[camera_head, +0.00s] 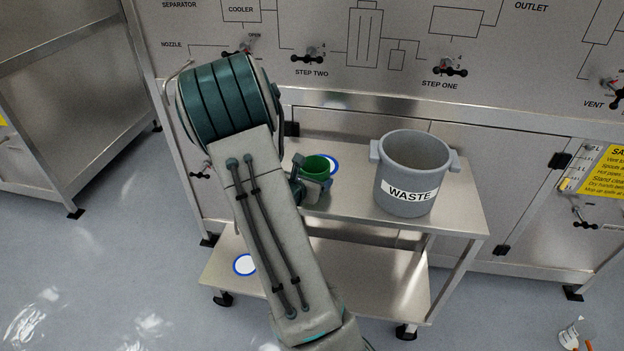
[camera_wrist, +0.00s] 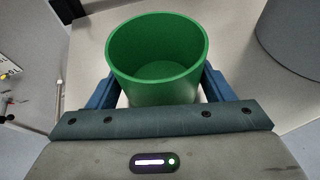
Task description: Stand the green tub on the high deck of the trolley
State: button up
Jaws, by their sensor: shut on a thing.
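The green tub (camera_head: 316,167) is upright at the high deck of the trolley (camera_head: 455,205), left of the grey bin. In the wrist view the tub (camera_wrist: 157,60) is empty, and my gripper (camera_wrist: 157,88) is shut on it with a blue finger on either side. In the head view my gripper (camera_head: 308,188) is partly hidden behind my arm. I cannot tell whether the tub's base touches the deck. A blue-and-white ring mark (camera_head: 333,164) shows on the deck just behind the tub, partly covered by it.
A grey bin labelled WASTE (camera_head: 411,172) stands on the high deck to the right of the tub. The low deck (camera_head: 375,285) has another ring mark (camera_head: 245,265) at its left. A steel panel with valves (camera_head: 450,68) rises behind the trolley.

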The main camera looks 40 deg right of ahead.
jog(key=shift+f+b, duration=0.15)
jog(key=shift+b, duration=0.15)
jog(key=o, duration=1.5)
jog(key=shift+o, duration=0.2)
